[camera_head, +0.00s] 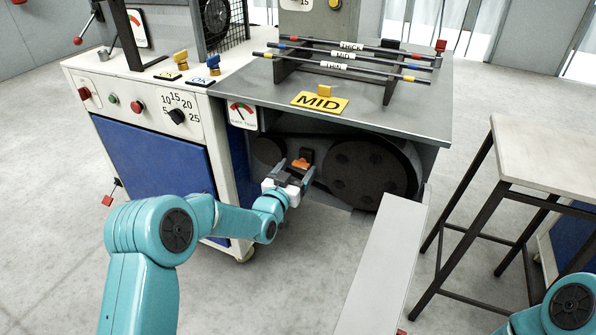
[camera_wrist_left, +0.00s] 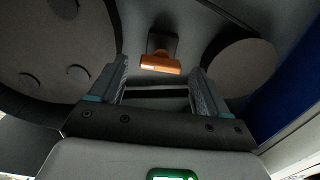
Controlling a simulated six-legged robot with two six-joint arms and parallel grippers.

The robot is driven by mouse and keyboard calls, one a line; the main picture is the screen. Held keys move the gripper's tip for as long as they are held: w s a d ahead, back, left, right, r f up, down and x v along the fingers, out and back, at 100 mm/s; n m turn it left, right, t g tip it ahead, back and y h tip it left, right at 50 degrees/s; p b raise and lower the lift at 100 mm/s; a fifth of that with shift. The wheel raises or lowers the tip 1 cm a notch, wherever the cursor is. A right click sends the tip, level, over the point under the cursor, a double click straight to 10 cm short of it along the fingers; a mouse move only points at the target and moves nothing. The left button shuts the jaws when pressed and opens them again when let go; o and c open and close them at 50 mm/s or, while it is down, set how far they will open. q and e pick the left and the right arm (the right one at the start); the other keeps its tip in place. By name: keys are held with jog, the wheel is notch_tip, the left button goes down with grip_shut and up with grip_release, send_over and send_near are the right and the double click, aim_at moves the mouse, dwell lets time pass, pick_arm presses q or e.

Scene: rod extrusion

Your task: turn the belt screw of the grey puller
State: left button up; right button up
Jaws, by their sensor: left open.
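The grey puller (camera_head: 424,93) stands in the middle with its belt bay open at the front. The belt screw has an orange handle (camera_head: 301,164) on a dark mount between a small pulley and a large pulley. My left gripper (camera_head: 294,172) reaches into the bay, close to the handle. In the left wrist view the gripper (camera_wrist_left: 160,75) is open and empty, and the orange handle (camera_wrist_left: 160,65) shows ahead between its fingers. I cannot tell whether a finger touches it. My right gripper is out of view; only part of my right arm shows at lower right.
The large pulley (camera_head: 358,172) with its belt is right of the handle, and the small pulley (camera_head: 268,151) is left. A tension gauge (camera_head: 242,115) hangs at the bay's left corner. A grey panel (camera_head: 388,265) leans in front; a side table (camera_head: 550,150) stands right.

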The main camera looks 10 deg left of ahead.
pick_arm(q)
jog(key=shift+w+d, duration=0.15)
jog(key=shift+w, duration=0.55)
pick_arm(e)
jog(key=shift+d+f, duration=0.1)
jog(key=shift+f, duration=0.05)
pick_arm(q)
jog(key=c, duration=1.1)
jog(key=shift+o, duration=0.3)
jog(key=shift+f+m+b, duration=0.15)
jog(key=shift+m+b, duration=0.45)
jog(key=shift+b, duration=0.2)
jog(key=shift+m+b, duration=0.6)
jog(key=shift+b, duration=0.05)
jog(key=shift+d+m+b, duration=0.1)
jog(key=shift+m+b, duration=1.1)
jog(key=shift+m, duration=0.6)
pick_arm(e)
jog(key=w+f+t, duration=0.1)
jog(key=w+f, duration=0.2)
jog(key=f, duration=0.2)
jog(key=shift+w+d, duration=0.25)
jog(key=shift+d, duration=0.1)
pick_arm(q)
jog(key=o, duration=1)
